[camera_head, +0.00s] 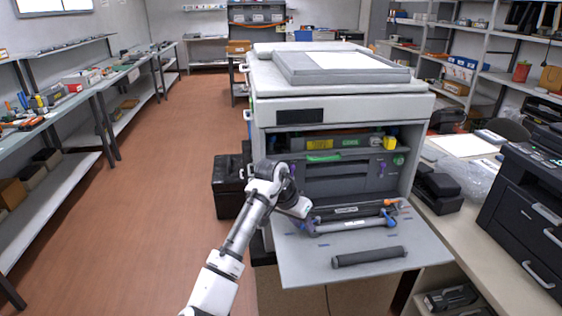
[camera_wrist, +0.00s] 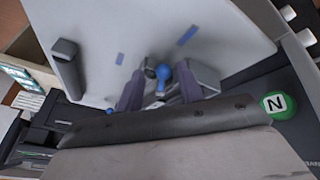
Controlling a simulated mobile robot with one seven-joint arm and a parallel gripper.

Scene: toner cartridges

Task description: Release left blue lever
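A toner cartridge (camera_head: 352,224) lies on the lowered front door (camera_head: 300,262) of the large grey printer, with blue parts at its ends. My gripper (camera_head: 304,207) is at the cartridge's left end and hides part of that end in the head view. In the wrist view, the blue lever (camera_wrist: 162,77) shows between the two fingertips of my gripper (camera_wrist: 168,88). The fingers look spread, one on each side of the lever. I cannot tell whether either finger touches it.
A dark roller (camera_head: 369,256) lies on the door in front of the cartridge. The open printer bay (camera_head: 336,176) is behind, with a green handle and purple levers. A bench with a black printer (camera_head: 530,205) stands at the right. The floor at the left is clear.

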